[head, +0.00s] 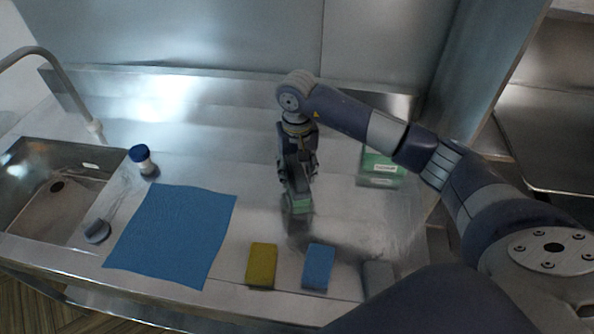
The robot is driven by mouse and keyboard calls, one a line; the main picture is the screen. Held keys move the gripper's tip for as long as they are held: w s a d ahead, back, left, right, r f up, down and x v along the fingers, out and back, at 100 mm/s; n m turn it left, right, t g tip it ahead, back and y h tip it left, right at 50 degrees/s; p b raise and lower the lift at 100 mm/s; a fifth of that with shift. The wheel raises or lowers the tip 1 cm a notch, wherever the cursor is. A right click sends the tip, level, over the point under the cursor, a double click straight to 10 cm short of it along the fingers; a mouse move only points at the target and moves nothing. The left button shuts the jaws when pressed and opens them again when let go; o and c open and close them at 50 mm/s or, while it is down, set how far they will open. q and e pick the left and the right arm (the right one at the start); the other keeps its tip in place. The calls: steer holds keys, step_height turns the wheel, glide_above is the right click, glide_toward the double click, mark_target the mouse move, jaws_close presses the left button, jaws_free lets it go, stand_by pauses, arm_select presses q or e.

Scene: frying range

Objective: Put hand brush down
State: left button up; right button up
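My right gripper (297,190) points down over the middle of the steel counter (225,150). A small green object (299,206), which looks like the hand brush, is at its fingertips, low over or touching the counter. The fingers cover its upper part. I cannot tell whether they are closed on it or loose around it. My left gripper is not in view.
A blue cloth (172,235) lies left of the gripper, with a yellow sponge (261,265) and a blue sponge (318,267) in front. A blue-capped bottle (143,160) and a grey round-headed tool (97,231) stand near the sink (55,190). A green box (379,168) is at right.

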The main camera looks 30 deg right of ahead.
mark_target(297, 169)
steer(key=shift+o, duration=0.2)
steer(key=shift+r, duration=0.15)
step_height(297, 169, up, 12)
steer(key=b, duration=0.3)
stand_by(0.7)
